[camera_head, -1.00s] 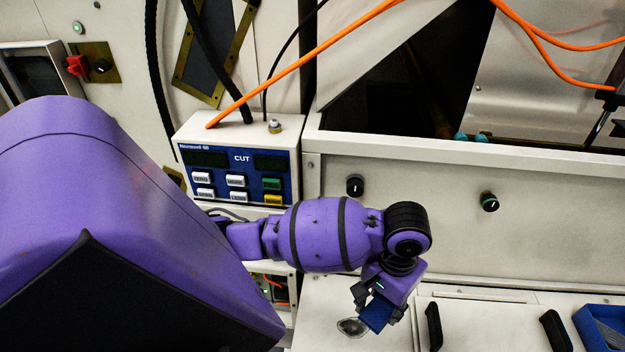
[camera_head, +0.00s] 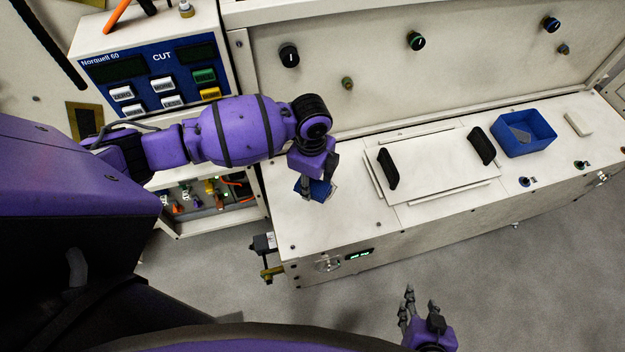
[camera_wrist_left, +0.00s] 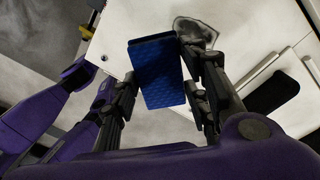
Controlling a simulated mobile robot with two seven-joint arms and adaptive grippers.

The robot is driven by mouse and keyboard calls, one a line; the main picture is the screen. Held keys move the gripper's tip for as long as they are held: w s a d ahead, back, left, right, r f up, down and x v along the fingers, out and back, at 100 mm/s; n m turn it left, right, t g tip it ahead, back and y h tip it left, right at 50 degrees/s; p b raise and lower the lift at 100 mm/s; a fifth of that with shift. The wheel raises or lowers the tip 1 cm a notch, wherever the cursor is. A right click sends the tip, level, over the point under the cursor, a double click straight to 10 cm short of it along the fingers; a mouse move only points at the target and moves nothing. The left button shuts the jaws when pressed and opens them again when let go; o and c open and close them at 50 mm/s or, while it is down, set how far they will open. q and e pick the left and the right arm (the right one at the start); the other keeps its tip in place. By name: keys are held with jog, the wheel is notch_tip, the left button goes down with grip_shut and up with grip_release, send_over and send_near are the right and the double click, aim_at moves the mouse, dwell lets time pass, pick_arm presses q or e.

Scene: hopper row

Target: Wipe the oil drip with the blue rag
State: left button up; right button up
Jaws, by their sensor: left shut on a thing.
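My left gripper (camera_head: 312,188) is shut on the blue rag (camera_head: 322,190), over the left end of the white bench top. In the left wrist view the rag (camera_wrist_left: 157,72) hangs between the fingers of the gripper (camera_wrist_left: 160,95). The oil drip (camera_wrist_left: 197,32) is a dark grey smear on the white top, just beside the far end of the rag. I cannot tell whether the rag touches the top. In the head view the gripper and rag largely hide the drip. My right gripper (camera_head: 420,303) is open and empty, low in front of the bench.
A white lid (camera_head: 440,165) with two black handles lies on the bench top, right of the left gripper. A blue bin (camera_head: 524,134) and a pale block (camera_head: 578,123) stand further right. A control box (camera_head: 150,70) stands at the upper left. Grey floor (camera_head: 500,270) lies in front.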

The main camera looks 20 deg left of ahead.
aim_at(312, 183)
pick_arm(q)
jog(key=f+m, duration=0.1)
jog(key=m, duration=0.1)
jog(key=w+f+m, duration=0.1)
jog(key=m, duration=0.1)
jog(key=w+f+m, duration=0.1)
jog(key=m, duration=0.1)
jog(key=shift+a+f+m, duration=0.3)
jog(key=shift+f+m, duration=0.05)
jog(key=shift+m, duration=0.05)
jog(key=m, duration=0.1)
jog(key=f+m, duration=0.1)
jog(key=shift+w+a+m, duration=0.15)
jog(key=shift+w+m, duration=0.15)
jog(key=shift+m, duration=0.1)
pick_arm(e)
jog(key=shift+s+a+f, duration=0.1)
jog(key=shift+a+f, duration=0.05)
jog(key=shift+a, duration=0.05)
jog(key=shift+s+f, duration=0.1)
